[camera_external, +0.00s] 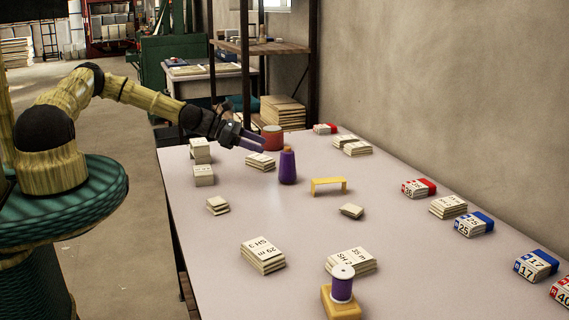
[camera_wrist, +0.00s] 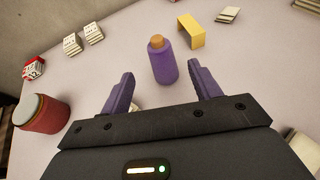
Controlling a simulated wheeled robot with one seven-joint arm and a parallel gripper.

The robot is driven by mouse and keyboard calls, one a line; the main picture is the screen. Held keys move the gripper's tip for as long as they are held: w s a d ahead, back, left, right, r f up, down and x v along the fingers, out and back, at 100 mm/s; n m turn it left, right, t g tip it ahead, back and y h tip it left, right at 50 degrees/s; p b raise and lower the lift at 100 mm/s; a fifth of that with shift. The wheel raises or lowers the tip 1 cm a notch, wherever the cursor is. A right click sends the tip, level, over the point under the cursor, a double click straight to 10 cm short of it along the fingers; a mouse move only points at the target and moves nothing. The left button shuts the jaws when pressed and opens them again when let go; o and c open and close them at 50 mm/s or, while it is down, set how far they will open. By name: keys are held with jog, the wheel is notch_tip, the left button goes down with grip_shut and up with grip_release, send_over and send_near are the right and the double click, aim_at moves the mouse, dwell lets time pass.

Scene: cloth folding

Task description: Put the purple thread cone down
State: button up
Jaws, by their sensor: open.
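The purple thread cone (camera_external: 288,167) stands upright on the table (camera_external: 240,220), with a tan tip on top. In the wrist view the cone (camera_wrist: 163,62) stands just ahead of the fingertips, between their lines and apart from both. My gripper (camera_external: 264,144) is open and empty, to the left of the cone in the external view. Its two purple fingers show spread wide in the wrist view (camera_wrist: 162,82).
A red cylinder with a pale top (camera_external: 273,138) stands behind the gripper. A small yellow bridge (camera_external: 329,185) is right of the cone. Stacks of labelled cards (camera_external: 263,256) and a purple spool on a wooden block (camera_external: 342,288) stand nearer. Bare table lies in front of the cone.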

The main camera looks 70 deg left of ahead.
dwell(0.6)
jog(key=s+d+f+m+g, duration=0.1)
jog(key=s+d+m+g, duration=0.25)
jog(key=d+m, duration=0.5)
jog(key=s+d+f+m+g, duration=0.15)
jog(key=d+m+g, duration=0.4)
jog(key=d, duration=0.65)
jog(key=s+d+r+m+y, duration=0.2)
jog(key=s+d+r+m, duration=0.1)
jog(key=s+r+m, duration=0.4)
jog(key=s+d+r+m+y, duration=0.3)
jog(key=s+d+r+m, duration=0.1)
jog(key=s+r+m, duration=0.4)
jog(key=s+m, duration=0.2)
jog(key=shift+s+m+g, duration=0.3)
jog(key=shift+g, duration=0.1)
jog(key=w+p+v, duration=0.2)
jog(key=p+v, duration=0.6)
jog(key=p, duration=0.1)
jog(key=shift+r, duration=0.6)
